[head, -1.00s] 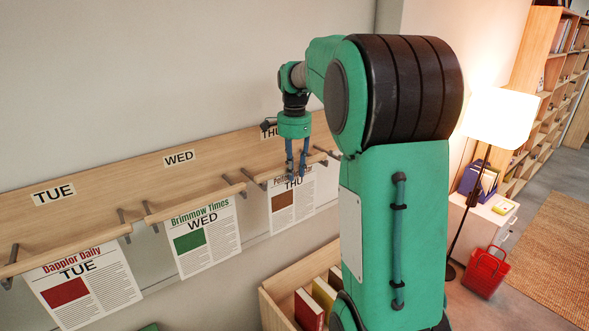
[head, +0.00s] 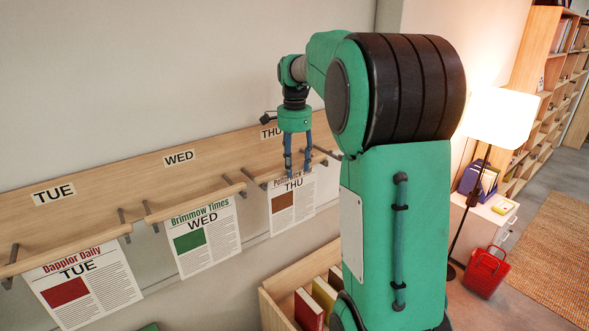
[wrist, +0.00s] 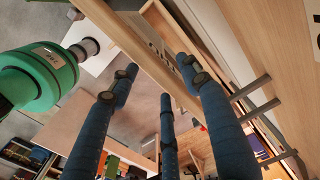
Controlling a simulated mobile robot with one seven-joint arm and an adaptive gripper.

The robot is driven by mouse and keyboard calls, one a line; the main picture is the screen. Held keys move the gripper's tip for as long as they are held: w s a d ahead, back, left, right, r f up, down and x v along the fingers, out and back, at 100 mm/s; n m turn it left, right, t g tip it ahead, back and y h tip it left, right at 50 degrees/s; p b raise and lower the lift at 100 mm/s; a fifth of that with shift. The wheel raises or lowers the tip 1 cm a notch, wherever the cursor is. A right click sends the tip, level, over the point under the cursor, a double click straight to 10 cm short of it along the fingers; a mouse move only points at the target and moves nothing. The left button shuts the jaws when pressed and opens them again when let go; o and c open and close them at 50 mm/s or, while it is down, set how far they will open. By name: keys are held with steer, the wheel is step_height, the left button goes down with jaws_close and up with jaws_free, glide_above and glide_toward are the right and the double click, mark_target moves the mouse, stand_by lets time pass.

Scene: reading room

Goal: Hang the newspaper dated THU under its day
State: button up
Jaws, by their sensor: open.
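The newspaper marked THU (head: 292,208) has a brown picture block and hangs from a wooden rod (head: 262,177) on the wall rack, below the THU label (head: 271,132). Its masthead is partly covered by the fingers. My gripper (head: 297,172) is open, fingers pointing down at the rod and the paper's top edge, holding nothing that I can see. In the wrist view, my spread blue fingers (wrist: 166,95) reach towards a wooden bar; I cannot tell whether they touch it.
The WED paper (head: 206,240) and the TUE paper (head: 85,290) hang on neighbouring rods to the left. A wooden bin (head: 283,281) with books stands below. A floor lamp (head: 500,118) stands at right.

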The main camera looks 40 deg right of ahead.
step_height(320, 180, up, 10)
stand_by(0.5)
steer(key=shift+s+a, duration=0.1)
stand_by(0.4)
steer(key=s+a+f+n+t+b, duration=0.1)
steer(key=s+a+f+n+b, duration=0.3)
steer(key=s+a, duration=0.5)
steer(key=s+a+f+n+t+b, duration=0.2)
steer(key=s+a+n, duration=0.35)
steer(key=a, duration=0.55)
steer(key=s+a+f+n+t+b, duration=0.1)
steer(key=s+a+f+n, duration=0.3)
steer(key=s+f, duration=0.5)
steer(key=s+a+f+n+t+b, duration=0.1)
steer(key=s+a+f+n+b, duration=0.3)
steer(key=s+a+f, duration=0.3)
step_height(320, 180, down, 2)
steer(key=s, duration=0.3)
steer(key=shift+f+t, duration=0.15)
steer(key=shift+t, duration=0.15)
steer(key=shift+n, duration=0.25)
stand_by(0.7)
